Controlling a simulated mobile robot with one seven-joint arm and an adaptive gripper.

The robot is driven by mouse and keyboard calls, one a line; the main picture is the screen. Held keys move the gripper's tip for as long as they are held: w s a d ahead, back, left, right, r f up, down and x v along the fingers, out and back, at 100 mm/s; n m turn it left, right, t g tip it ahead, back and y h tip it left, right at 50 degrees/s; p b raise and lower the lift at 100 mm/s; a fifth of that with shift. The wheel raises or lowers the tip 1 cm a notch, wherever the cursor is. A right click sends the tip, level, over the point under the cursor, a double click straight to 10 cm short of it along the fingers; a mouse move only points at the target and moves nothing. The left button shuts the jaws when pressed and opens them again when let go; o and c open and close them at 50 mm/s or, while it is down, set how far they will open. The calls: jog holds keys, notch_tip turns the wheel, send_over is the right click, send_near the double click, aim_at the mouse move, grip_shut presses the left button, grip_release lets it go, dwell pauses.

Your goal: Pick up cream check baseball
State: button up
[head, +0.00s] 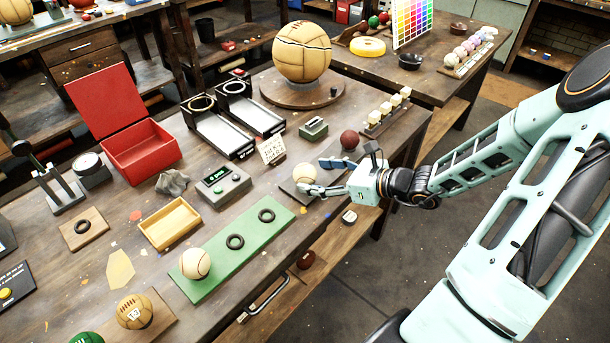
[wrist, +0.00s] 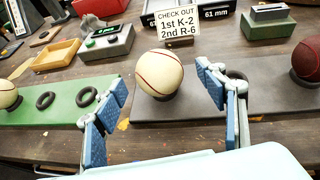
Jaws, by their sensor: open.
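A cream baseball (head: 304,173) with red stitching sits on a dark grey mat (head: 288,189) near the front edge of the workbench. In the wrist view the baseball (wrist: 159,74) shows between and just beyond the blue-padded fingers of my gripper (wrist: 162,92). My gripper (head: 318,177) is open, with a finger to either side of the ball's near part in the picture; I see no grip on it. A second cream baseball (head: 195,263) rests on a green mat (head: 233,250); its edge shows at the left of the wrist view (wrist: 7,93).
A dark red ball (head: 349,139) lies to the right on the grey mat's side. A check-out sign (head: 272,151) and a small green-grey box (head: 313,129) stand behind. Black rings (head: 235,241) lie on the green mat. The floor lies beyond the bench's front edge.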

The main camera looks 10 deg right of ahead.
aim_at(304, 174)
jog(key=x, duration=0.4)
jog(key=shift+w+a, duration=0.1)
jog(key=shift+a, duration=0.1)
jog(key=shift+c, duration=0.3)
jog(key=c, duration=1.3)
